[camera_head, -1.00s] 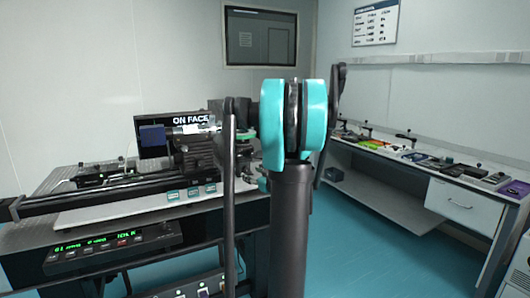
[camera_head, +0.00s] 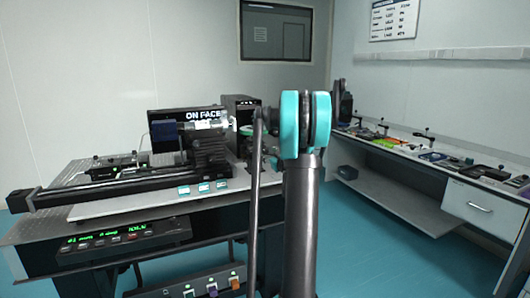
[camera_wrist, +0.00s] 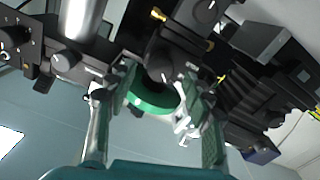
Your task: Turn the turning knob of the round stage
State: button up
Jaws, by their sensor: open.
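In the wrist view, a green disc (camera_wrist: 154,101) with a dark round centre shows between the fingers of my gripper (camera_wrist: 159,86). It looks like part of the round stage; I cannot tell for certain which dark part is the turning knob. My gripper is open, with one finger on each side of the green disc. Whether a finger touches it cannot be told. In the head view, a small green ring (camera_head: 246,130) shows on the optical table beside my arm. My arm hides my gripper and part of the stage there.
The optical table (camera_head: 110,212) bears a long black rail, dark instruments and a screen (camera_head: 202,115). A control box (camera_head: 125,236) with green digits is at its front. Dark mounts crowd both sides of my gripper. A side bench (camera_head: 455,182) stands right, with open floor before it.

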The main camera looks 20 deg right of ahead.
aim_at(266, 151)
jog(key=shift+w+a, duration=0.1)
jog(key=shift+w, duration=2.25)
jog(key=c, duration=1.2)
jog(key=shift+o, duration=0.2)
